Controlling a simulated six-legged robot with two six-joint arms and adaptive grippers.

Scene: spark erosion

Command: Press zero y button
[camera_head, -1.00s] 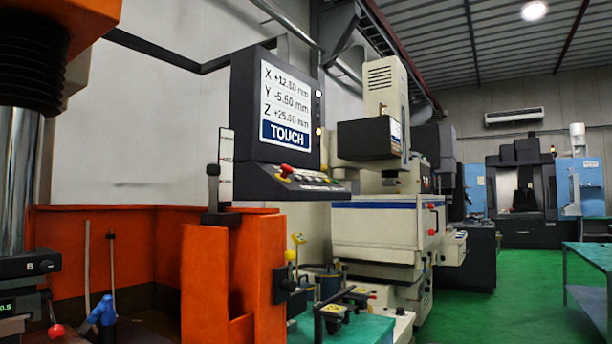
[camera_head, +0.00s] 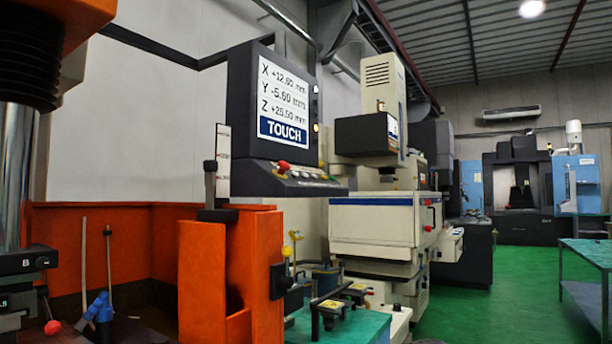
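The dark control console (camera_head: 240,125) stands left of centre on the orange machine. Its screen (camera_head: 283,100) reads X +12.60 mm, Y -5.60 mm and Z about +25.50 mm, with a blue TOUCH bar below. Under the screen is a sloped panel (camera_head: 300,178) with a red knob (camera_head: 283,166) and a row of small light buttons (camera_head: 310,174). The button labels are too small to read, so I cannot tell which one is zero Y. Neither of my grippers is in view.
The orange machine body (camera_head: 203,265) fills the lower left, with a blue nozzle (camera_head: 98,308) in its tank. A green-topped bench (camera_head: 365,328) with clamps stands in front. A white machine (camera_head: 370,225) stands behind. Green floor (camera_head: 515,290) is open on the right, beside a table (camera_head: 590,252).

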